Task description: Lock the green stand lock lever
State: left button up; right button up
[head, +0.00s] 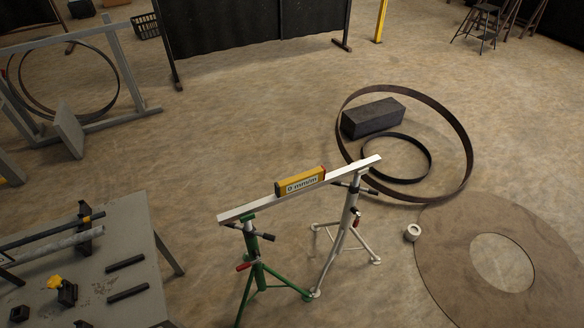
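The green stand (257,277) is upright on its tripod legs near the bottom centre. A lever with a red grip (243,267) sticks out to the left of its post. A black-ended handle (267,237) sticks out to the right, higher up. I cannot tell from here whether the red-gripped lever is locked. A white beam (235,213) rests across the green stand and the white stand (346,230), carrying a yellow level (300,181) that reads 0 mm/m. Neither of my grippers is in view.
A grey table (140,247) with bars and clamps stands at the lower left. Large steel rings (467,150) and a dark block (373,117) lie behind the white stand. A flat brown disc (450,255) and a white roll (412,232) lie to the right. Floor between table and green stand is clear.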

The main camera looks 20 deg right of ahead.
aim_at(243, 268)
jog(key=u, duration=0.95)
jog(key=k, duration=0.7)
jog(key=z, duration=0.9)
